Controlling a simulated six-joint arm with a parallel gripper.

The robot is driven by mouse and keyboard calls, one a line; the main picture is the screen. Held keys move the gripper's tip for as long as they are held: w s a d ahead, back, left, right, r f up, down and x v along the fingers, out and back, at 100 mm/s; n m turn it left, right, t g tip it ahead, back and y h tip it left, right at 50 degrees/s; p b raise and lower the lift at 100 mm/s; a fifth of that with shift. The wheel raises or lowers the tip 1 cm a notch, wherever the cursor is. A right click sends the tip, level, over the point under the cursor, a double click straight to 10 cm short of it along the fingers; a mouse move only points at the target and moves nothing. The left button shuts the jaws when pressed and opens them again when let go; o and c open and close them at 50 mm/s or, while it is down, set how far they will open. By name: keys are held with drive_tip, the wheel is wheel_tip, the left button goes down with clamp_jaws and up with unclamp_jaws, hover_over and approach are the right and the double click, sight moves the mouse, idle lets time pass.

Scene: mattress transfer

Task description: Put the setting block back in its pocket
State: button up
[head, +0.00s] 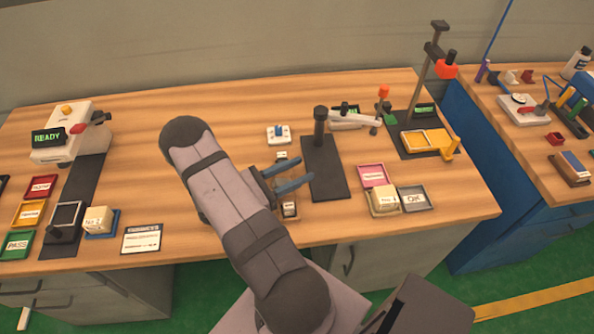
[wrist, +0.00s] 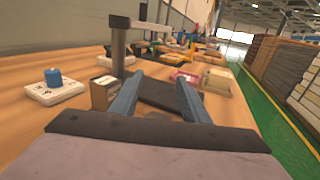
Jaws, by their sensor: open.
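My gripper (head: 305,168) reaches to the right low over the middle of the table, with its two blue fingers apart and nothing between them. In the wrist view the gripper (wrist: 159,82) points towards a dark plate. A small tan-brown block (wrist: 104,93) stands just left of the left finger. In the head view a small block with a pale top (head: 282,158) is just behind the fingers. Another small brown block with a white label (head: 289,209) is in front of them. I cannot tell which is the setting block, and I cannot make out its pocket.
A dark plate with an upright post (head: 321,126) stands right of the fingers. A white box with a blue knob (head: 278,134) lies behind. Pink (head: 372,175) and grey (head: 413,198) trays and a cream block (head: 384,199) are to the right. A READY machine (head: 68,135) stands far left.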

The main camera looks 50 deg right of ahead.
drive_tip(key=shift+r+p, duration=0.5)
drive_tip(key=shift+r, duration=0.15)
drive_tip(key=b+v, duration=0.3)
drive_tip(key=v, duration=0.7)
drive_tip(key=shift+w+a+f, duration=0.15)
drive_tip(key=shift+a+f, duration=0.05)
drive_tip(key=shift+a, duration=0.15)
drive_tip(key=shift+w+a+r+b, duration=0.1)
drive_tip(key=shift+w+a+b, duration=0.1)
drive_tip(key=shift+a+b, duration=0.3)
drive_tip(key=shift+a, duration=0.1)
